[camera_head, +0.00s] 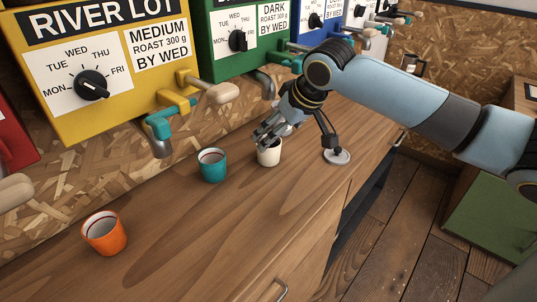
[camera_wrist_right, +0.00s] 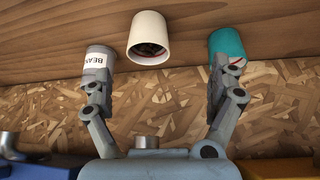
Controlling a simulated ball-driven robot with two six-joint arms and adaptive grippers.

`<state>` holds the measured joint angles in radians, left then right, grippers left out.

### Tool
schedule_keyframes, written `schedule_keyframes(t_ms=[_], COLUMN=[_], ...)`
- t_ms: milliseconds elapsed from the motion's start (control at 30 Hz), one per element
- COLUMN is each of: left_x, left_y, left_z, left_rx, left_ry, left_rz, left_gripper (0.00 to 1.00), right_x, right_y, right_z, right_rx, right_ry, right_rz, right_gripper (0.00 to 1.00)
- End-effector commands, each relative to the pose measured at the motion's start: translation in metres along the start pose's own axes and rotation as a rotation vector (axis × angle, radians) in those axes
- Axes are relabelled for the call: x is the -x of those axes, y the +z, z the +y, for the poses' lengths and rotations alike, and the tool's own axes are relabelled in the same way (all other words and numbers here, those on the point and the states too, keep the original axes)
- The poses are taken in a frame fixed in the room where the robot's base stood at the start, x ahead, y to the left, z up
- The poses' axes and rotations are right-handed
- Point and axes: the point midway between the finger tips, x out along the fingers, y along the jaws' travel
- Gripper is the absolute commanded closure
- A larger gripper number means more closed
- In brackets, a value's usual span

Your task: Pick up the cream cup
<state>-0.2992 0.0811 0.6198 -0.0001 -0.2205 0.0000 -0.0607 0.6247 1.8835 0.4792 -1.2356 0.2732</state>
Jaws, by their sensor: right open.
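The cream cup (camera_head: 270,156) stands upright on the wooden counter, just right of the teal cup (camera_head: 213,169). My right gripper (camera_head: 268,132) is open and empty at the cream cup's rim, partly covering it. In the right wrist view, the cream cup (camera_wrist_right: 149,32) appears beyond and between the spread fingers of the gripper (camera_wrist_right: 157,80), apart from both. Something dark shows inside the cup. My left gripper is not in view.
In the right wrist view, a grey can labelled BEAN (camera_wrist_right: 99,62) is by the left finger and the teal cup (camera_wrist_right: 228,43) by the right. An orange cup (camera_head: 104,236) stands farther left. Dispensers (camera_head: 105,60) line the wall.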

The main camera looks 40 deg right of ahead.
Motion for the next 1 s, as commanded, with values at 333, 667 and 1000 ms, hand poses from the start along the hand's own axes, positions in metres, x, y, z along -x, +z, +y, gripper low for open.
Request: schedule_keyframes(t_ms=[333,667,1000], left_x=[-0.002,0.002,0.001], left_y=[-0.003,-0.001,0.001], left_z=[0.004,0.003,0.001], left_rx=[0.002,0.001,0.000], left_ry=[0.004,0.003,0.001], left_rz=[0.005,0.001,-0.002], left_gripper=[1.00,1.00,1.00], right_x=[-0.042,-0.077,-0.106], right_y=[-0.023,-0.016,-0.014], right_z=[0.017,0.019,0.019], right_rx=[-0.039,-0.036,-0.032], right_ry=[0.003,0.003,0.004], right_rz=[0.023,0.020,0.023], right_gripper=[0.08,0.08,0.08])
